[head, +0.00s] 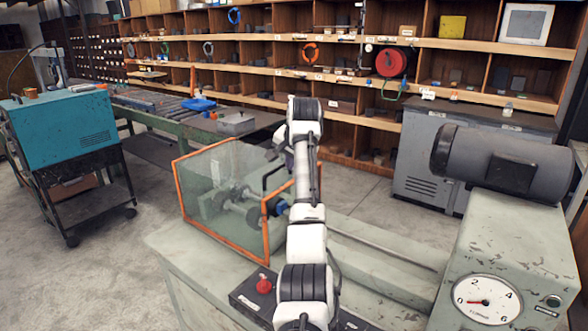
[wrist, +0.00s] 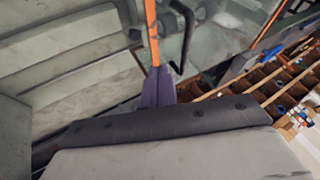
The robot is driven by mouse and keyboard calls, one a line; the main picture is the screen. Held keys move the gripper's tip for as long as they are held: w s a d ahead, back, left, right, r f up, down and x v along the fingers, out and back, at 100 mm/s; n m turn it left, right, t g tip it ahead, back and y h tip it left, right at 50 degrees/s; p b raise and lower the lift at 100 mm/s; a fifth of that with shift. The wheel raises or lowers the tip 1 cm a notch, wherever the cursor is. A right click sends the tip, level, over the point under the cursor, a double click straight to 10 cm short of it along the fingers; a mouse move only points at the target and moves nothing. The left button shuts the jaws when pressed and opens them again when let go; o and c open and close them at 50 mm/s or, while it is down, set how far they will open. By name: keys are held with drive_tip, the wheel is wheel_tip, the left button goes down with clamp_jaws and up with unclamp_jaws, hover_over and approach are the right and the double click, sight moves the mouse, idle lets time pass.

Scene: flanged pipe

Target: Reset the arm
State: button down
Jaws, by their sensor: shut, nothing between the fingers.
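My arm (head: 306,238) stands upright in the middle of the head view, bent at its top. My gripper (wrist: 158,88) shows in the wrist view as two purple-grey fingers pressed together, with nothing between them. In the head view the gripper end is small, at the left of the arm's top, above the guard. The clear guard (head: 215,195) with orange edges stands on the bench left of my arm. A grey flanged pipe (head: 236,205) lies behind its panel, partly blurred by it. In the wrist view an orange edge (wrist: 151,30) of the guard runs up behind the fingertips.
A black box with a red button (head: 264,285) is at the arm's base. A grey motor (head: 505,163) and a dial gauge (head: 487,302) are at the right. A teal cart (head: 62,130) stands left. Wooden shelves (head: 340,75) line the back. Floor is clear at front left.

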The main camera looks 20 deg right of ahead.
drive_tip(key=b+v, duration=0.2)
drive_tip(key=v, duration=0.4)
